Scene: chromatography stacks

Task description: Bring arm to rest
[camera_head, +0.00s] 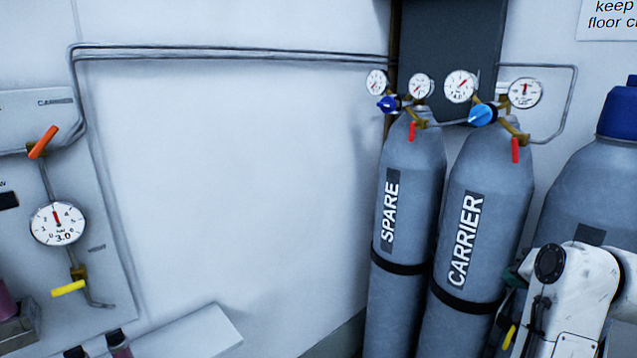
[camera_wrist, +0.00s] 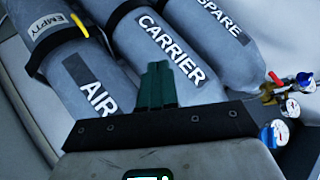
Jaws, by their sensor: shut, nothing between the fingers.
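My gripper (camera_wrist: 158,68) shows in the wrist view as two dark green fingers pressed together with nothing between them. It points towards the gap between the grey AIR cylinder (camera_wrist: 75,68) and the grey CARRIER cylinder (camera_wrist: 128,42); I cannot tell whether it touches either. In the head view my white arm is folded at the lower right, in front of the cylinders. The CARRIER cylinder (camera_head: 490,175) and the SPARE cylinder (camera_head: 410,160) stand upright there, strapped with black bands.
A large grey cylinder with a blue cap (camera_head: 625,108) stands at the right. Gauges and red-handled valves top the cylinders. A panel with a dial gauge (camera_head: 58,223) and an orange lever (camera_head: 43,142) is on the left wall. A pale ledge (camera_head: 190,332) lies below. The middle wall is bare.

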